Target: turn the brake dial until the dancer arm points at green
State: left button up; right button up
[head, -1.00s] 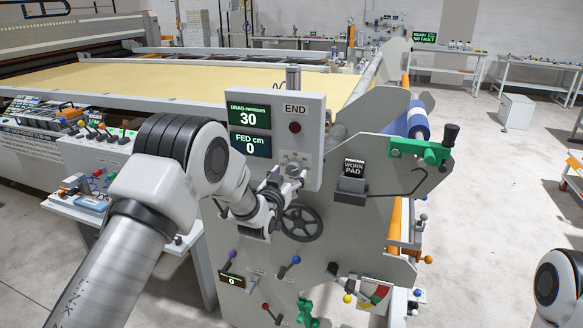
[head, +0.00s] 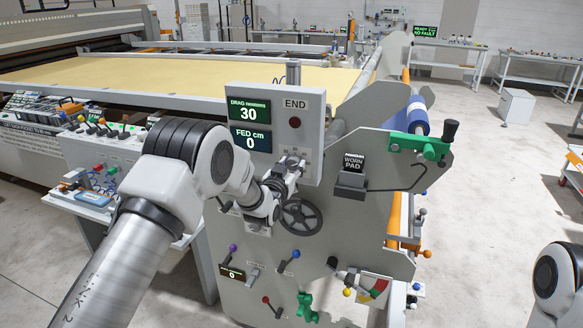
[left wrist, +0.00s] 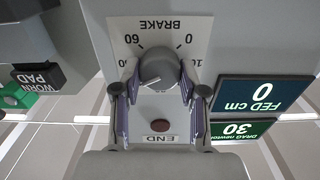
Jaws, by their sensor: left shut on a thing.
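The grey brake dial (left wrist: 157,70) sits on a white scale plate marked BRAKE in the left wrist view, which shows it upside down. My left gripper (left wrist: 158,88) is shut on the dial, one finger on each side. In the head view the left gripper (head: 290,168) covers most of the dial below the END lamp. The drag screen (head: 249,110) reads 30 newtons. The dancer gauge (head: 374,289), with coloured bands including red and green, is low on the machine near a yellow ball (head: 348,292). Where the dancer arm points is too small to tell. My right gripper is out of view.
A black handwheel (head: 300,216) is just below the left gripper. The FED screen (head: 251,139) reads 0 cm. A WORN PAD holder (head: 351,182) and a green crank (head: 420,148) stand to the right. Several coloured levers are lower on the panel.

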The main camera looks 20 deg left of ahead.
pick_arm(q)
jog(key=m+b, duration=0.3)
jog(key=shift+f, duration=0.2)
jog(key=shift+r+m+b, duration=0.2)
jog(key=shift+m+b, duration=1.45)
jog(key=shift+m, duration=0.15)
jog(key=o, duration=1.1)
jog(key=shift+d, duration=0.1)
jog(key=shift+o, duration=0.2)
jog(key=s, duration=1.2)
jog(key=shift+a, duration=0.2)
